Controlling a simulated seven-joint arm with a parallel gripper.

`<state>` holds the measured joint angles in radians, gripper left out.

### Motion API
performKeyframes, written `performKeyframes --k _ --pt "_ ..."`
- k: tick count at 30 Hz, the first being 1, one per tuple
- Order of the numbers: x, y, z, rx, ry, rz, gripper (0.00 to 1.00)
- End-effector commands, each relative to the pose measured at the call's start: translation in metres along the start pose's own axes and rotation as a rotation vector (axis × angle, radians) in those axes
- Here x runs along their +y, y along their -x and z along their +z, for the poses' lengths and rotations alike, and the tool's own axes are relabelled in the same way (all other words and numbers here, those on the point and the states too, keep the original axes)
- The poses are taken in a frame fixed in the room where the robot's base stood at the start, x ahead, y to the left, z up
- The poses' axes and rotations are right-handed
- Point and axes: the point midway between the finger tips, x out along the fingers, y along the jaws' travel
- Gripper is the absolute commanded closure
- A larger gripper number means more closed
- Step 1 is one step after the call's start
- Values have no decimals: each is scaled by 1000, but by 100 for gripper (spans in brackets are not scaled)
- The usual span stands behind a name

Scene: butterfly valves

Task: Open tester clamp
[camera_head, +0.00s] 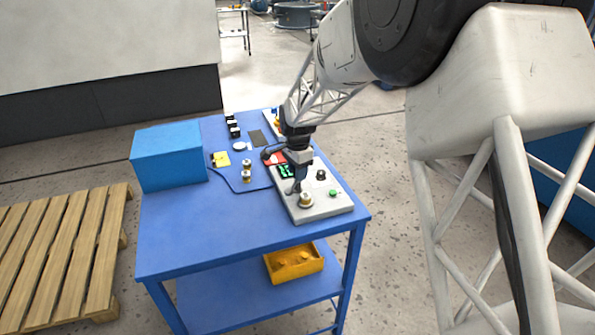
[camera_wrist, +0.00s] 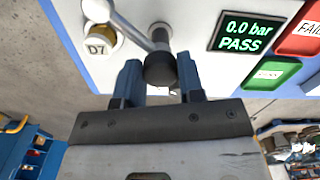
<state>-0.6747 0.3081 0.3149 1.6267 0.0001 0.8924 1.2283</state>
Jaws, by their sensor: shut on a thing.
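The tester (camera_head: 325,209) is a light grey box on the blue table. Its display (camera_wrist: 248,32) reads "0.0 bar PASS" in green in the wrist view. A brass valve (camera_wrist: 104,40) with a D7 label sits at the tester, and in the head view it shows as a gold part (camera_head: 306,200). The clamp is a grey lever (camera_wrist: 134,28) with a pale round end over the valve and a black knob (camera_wrist: 160,69) at the near end. My gripper (camera_wrist: 158,76) has its two blue fingers shut on the knob. In the head view my gripper (camera_head: 297,187) reaches down over the tester.
A blue box (camera_head: 168,156) is at the table's left back. A yellow bin (camera_head: 294,263) with gold parts sits on the lower shelf. The table's front left is clear.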

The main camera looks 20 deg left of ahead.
Motion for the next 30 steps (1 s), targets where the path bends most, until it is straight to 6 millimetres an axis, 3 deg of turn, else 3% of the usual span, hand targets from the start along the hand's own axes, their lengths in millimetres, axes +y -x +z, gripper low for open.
performKeyframes --k 18,30 --pt "-1 1 0 0 -576 -1 100" --pt "-1 1 -1 0 -803 -2 100"
